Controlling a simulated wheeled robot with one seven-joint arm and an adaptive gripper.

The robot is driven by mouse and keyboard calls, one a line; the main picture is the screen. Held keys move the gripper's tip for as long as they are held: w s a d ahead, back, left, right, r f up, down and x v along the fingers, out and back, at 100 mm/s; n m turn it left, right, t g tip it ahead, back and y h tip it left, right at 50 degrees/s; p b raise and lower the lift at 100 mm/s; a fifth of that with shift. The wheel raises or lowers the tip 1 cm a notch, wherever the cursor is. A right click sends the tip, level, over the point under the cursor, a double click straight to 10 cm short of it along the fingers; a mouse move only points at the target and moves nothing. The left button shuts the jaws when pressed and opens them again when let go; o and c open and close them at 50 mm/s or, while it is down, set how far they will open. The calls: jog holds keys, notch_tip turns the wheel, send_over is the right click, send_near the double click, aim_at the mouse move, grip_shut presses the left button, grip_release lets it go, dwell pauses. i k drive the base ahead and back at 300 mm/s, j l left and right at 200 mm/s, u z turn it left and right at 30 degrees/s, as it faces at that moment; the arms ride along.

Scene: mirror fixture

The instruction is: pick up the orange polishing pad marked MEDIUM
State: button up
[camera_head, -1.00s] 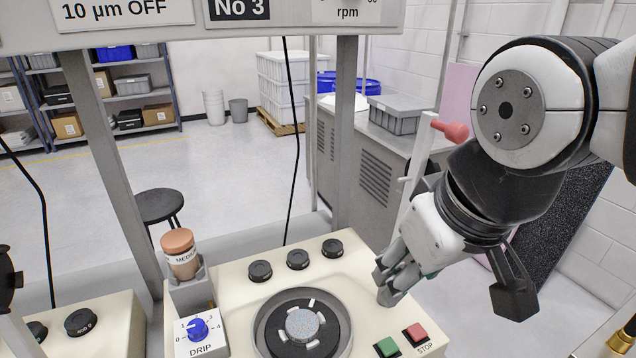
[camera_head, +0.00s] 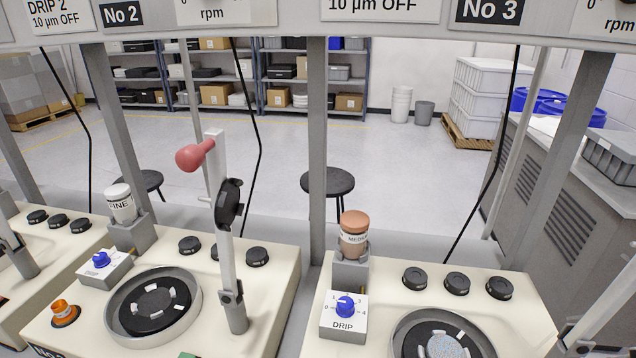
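I see no orange pad with a readable MEDIUM mark. The only MEDIUM lettering, partly readable, is on a bottle (camera_head: 354,238) with an orange-brown cap, upright in a grey holder behind the DRIP box of the right machine. A small orange piece (camera_head: 64,309) sits on a dark round base at the front of the No 2 machine; I cannot tell what it is. My gripper is out of view, so its state and anything in it are hidden.
A white-capped FINE bottle (camera_head: 121,204) stands on the No 2 machine, beside its bowl (camera_head: 190,307). An upright lever with a red knob (camera_head: 195,155) rises there. Grey posts (camera_head: 317,150) divide the stations. A black stool (camera_head: 328,181) stands on open floor behind.

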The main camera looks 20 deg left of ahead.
aim_at(64, 313)
jog(key=u, duration=2.25)
jog(key=i+j+z, duration=0.2)
jog(key=i+j, duration=0.15)
jog(key=i+j+z, duration=0.2)
jog(key=i+j, duration=0.15)
jog(key=j, duration=0.15)
jog(key=i+j+z, duration=0.2)
jog(key=j, duration=0.3)
jog(key=i+l, duration=0.05)
jog(key=i, duration=0.05)
